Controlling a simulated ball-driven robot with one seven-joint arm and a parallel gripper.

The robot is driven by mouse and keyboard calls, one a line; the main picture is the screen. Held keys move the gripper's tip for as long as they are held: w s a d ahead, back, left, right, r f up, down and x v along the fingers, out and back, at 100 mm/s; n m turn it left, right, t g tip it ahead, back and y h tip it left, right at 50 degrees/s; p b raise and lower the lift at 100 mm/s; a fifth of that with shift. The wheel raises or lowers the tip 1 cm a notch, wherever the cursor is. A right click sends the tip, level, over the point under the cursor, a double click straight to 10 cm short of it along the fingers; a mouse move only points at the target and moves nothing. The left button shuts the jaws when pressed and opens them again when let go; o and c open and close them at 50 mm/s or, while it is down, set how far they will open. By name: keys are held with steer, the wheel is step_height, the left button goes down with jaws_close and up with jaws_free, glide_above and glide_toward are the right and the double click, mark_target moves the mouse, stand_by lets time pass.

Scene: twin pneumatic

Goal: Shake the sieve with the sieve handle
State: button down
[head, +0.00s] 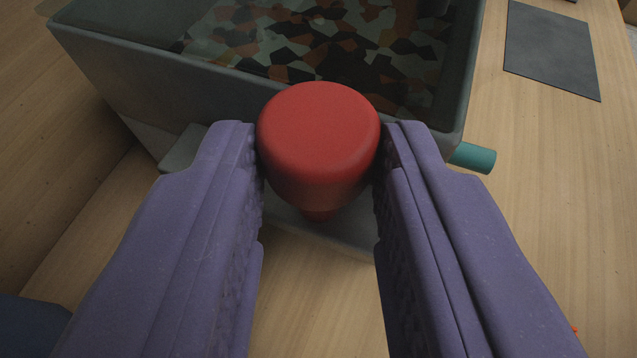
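A red rounded knob (318,140), which looks like the sieve handle, stands at the near side of a grey box-like sieve (190,95). The sieve holds a layer of mixed black, rust-brown and pale angular pieces (330,40). My gripper (319,150) has its two purple fingers on either side of the knob. Both fingertips appear to touch it, left and right. The knob's lower stem narrows beneath it and is partly in shadow.
A teal peg (473,157) sticks out at the sieve's right side. A dark flat mat (550,48) lies on the wooden table (545,215) at the upper right. The table to the right is mostly clear. A dark blue shape (30,325) shows at the lower left.

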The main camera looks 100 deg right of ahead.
steer(key=s+a, duration=0.1)
steer(key=s, duration=0.1)
steer(key=s+a, duration=0.1)
steer(key=shift+s+a+p, duration=0.15)
steer(key=shift+s+p, duration=0.2)
steer(key=c, duration=1.1)
jaws_free()
steer(key=shift+o, duration=0.2)
steer(key=p+v, duration=0.1)
steer(key=v, duration=0.7)
steer(key=shift+c, duration=0.2)
